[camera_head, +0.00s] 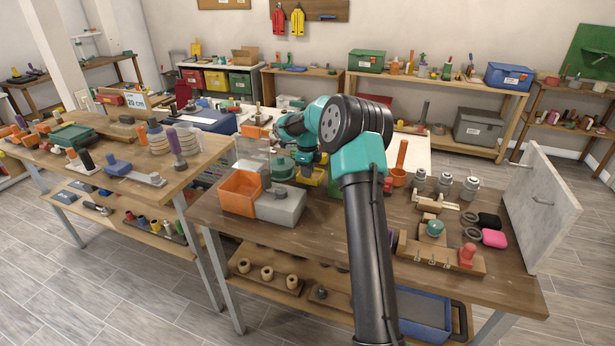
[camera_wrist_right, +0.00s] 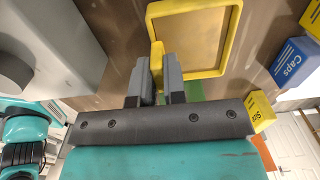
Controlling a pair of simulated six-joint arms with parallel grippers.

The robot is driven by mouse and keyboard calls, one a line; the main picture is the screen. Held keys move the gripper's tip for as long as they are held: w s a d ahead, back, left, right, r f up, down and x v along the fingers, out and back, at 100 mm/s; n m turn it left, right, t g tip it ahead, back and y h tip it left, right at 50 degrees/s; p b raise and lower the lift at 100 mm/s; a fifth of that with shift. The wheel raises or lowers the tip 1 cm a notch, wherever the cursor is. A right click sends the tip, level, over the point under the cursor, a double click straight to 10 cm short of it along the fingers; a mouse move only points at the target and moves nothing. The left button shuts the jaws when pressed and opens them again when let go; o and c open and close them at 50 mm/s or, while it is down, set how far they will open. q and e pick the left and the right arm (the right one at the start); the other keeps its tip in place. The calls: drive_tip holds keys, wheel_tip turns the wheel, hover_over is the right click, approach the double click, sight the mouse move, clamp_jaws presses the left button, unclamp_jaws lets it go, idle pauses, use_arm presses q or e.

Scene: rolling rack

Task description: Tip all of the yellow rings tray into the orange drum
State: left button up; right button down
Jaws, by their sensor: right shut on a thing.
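My right gripper (camera_head: 307,171) is shut on the side of the yellow tray (camera_head: 317,178), over the middle of the workbench. In the right wrist view the fingers (camera_wrist_right: 157,62) pinch a yellow tab at the left side of the tray (camera_wrist_right: 228,72). That view shows a yellow rim around a brown middle; I cannot make out any rings in it. My left gripper is not in view.
An orange open box (camera_head: 240,191) and a grey box (camera_head: 281,206) stand left of the gripper. Grey-capped bottles (camera_head: 444,184), a wooden block with pegs (camera_head: 440,255) and an upright grey panel (camera_head: 540,207) are at the right. The bench's front right has some bare wood.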

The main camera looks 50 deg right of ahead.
wheel_tip(320, 180, up, 26)
drive_tip(key=shift+f, duration=0.2)
idle(0.4)
drive_tip(key=c, duration=1.7)
unclamp_jaws()
clamp_jaws()
